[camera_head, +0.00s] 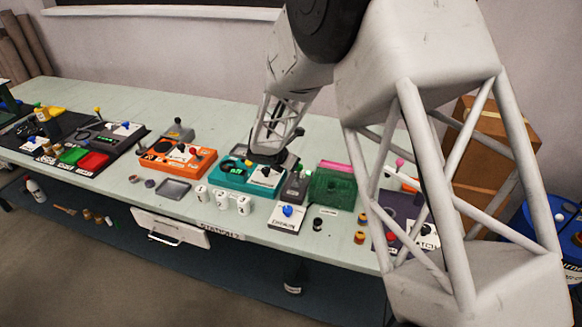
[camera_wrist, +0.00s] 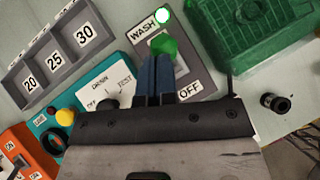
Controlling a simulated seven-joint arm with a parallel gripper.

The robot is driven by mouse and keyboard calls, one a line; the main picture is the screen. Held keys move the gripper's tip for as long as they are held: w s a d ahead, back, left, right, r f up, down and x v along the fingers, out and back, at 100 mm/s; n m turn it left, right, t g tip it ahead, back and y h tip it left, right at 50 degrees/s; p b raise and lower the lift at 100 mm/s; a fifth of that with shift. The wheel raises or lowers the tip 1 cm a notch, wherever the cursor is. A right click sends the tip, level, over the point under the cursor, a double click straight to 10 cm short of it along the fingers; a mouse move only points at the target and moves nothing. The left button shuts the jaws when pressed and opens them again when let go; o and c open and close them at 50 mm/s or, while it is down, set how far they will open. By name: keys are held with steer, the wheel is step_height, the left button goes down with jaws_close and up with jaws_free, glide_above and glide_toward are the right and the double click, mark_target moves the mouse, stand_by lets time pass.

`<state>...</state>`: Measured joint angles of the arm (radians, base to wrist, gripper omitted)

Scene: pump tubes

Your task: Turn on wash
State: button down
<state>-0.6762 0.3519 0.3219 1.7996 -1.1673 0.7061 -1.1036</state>
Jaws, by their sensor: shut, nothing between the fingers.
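The wash switch box (camera_wrist: 140,62) is a dark grey panel marked WASH at its far end and OFF at its near end. A small light (camera_wrist: 162,15) beside the word WASH glows white-green. A green knob (camera_wrist: 164,45) shows just past my fingertips, towards the WASH end. My gripper (camera_wrist: 160,60) is shut and empty, with its blue-grey fingers over the panel at the knob; whether they touch it I cannot tell. The fingers hide the middle of the panel. In the head view the box (camera_head: 295,188) stands right of the teal unit, with my gripper (camera_head: 284,163) above and behind it.
The teal unit (camera_wrist: 66,103) with a white DRAIN/TEST dial plate is left of the box. A grey tray (camera_wrist: 62,45) marked 20, 25, 30 lies further left. A green crate (camera_wrist: 240,38) stands close on the right.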

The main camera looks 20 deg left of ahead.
steer(key=shift+w, duration=0.25)
steer(key=shift+s, duration=0.1)
stand_by(0.4)
steer(key=shift+s+a+r, duration=0.3)
steer(key=shift+s+a, duration=0.05)
steer(key=shift+s, duration=0.25)
steer(key=w+r+v, duration=0.1)
steer(key=w+v, duration=0.1)
steer(key=v, duration=0.9)
steer(key=shift+s+a+r, duration=0.2)
steer(key=shift+a+r, duration=0.15)
steer(key=shift+r, duration=0.05)
steer(key=shift+d, duration=0.15)
